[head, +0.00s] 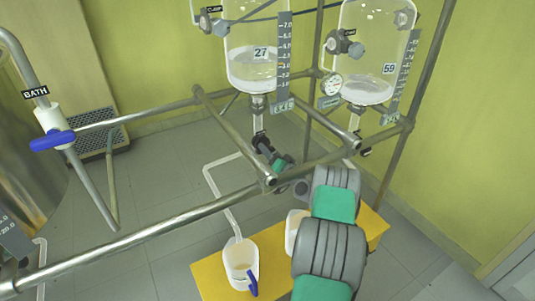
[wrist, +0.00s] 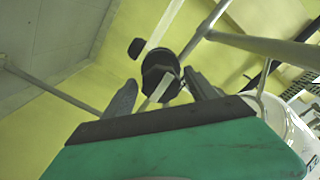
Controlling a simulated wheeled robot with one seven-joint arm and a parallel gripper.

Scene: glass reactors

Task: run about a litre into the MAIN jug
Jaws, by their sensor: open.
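My gripper (head: 273,156) has a green body and reaches the black drain valve (head: 262,143) under the glass vessel marked 27 (head: 251,67). In the wrist view my open gripper (wrist: 163,92) has its grey fingers to either side of the dark valve knob (wrist: 158,62); I cannot tell whether they touch it. A white tube runs from near this valve down to a white jug (head: 241,262) with a blue handle on a yellow stand. I can read no MAIN label. A pale liquid stands low in the vessel.
A second white jug (head: 294,232) is partly hidden behind my arm. The vessel marked 59 (head: 376,68) hangs at right. Steel rails (head: 130,247) cross in front. A BATH valve (head: 52,138) with a blue handle is at left. The yellow stand (head: 213,272) is below.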

